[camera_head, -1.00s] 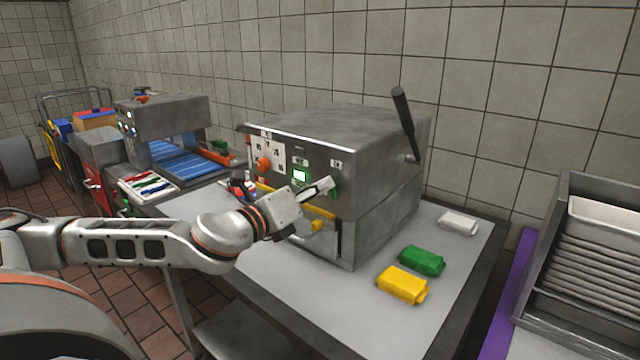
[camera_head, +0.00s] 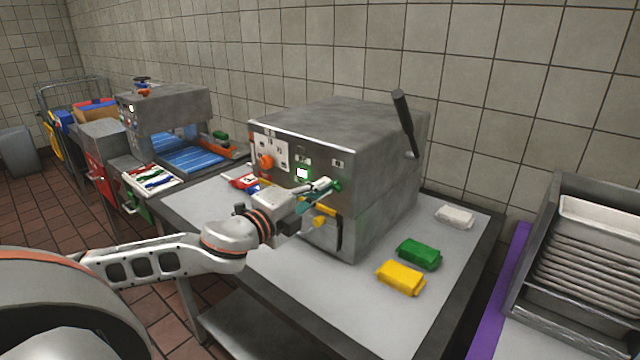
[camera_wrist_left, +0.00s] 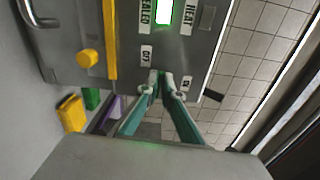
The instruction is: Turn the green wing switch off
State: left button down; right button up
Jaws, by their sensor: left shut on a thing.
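The green wing switch (camera_head: 338,185) is on the front panel of the steel machine (camera_head: 285,215), right of the lit green-edged display (camera_head: 302,173). My left gripper (camera_head: 326,186) reaches it from the left and is shut on it. In the left wrist view the teal-padded fingers (camera_wrist_left: 164,82) meet at the panel between the OFF label (camera_wrist_left: 146,53) and another small label (camera_wrist_left: 186,82). The switch is mostly hidden between the fingertips there, and I cannot tell its exact angle. My right gripper is not in view.
An orange knob (camera_head: 266,161) and a yellow knob (camera_head: 320,222) are on the same panel. A black lever (camera_head: 404,122) rises on the machine's right side. Green (camera_head: 419,254), yellow (camera_head: 401,278) and white (camera_head: 455,216) packets lie on the table, with bare tabletop in front.

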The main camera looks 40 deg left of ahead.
pick_arm(q)
jog(key=shift+f+n, duration=0.1)
jog(key=shift+n, duration=0.4)
jog(key=c, duration=2.2)
grip_release()
jog(key=shift+c, duration=0.2)
jog(key=shift+s, duration=0.1)
jog(key=shift+s+a, duration=0.15)
jog(key=shift+s, duration=1.7)
jog(key=shift+s+a, duration=0.1)
jog(key=shift+s, duration=1.7)
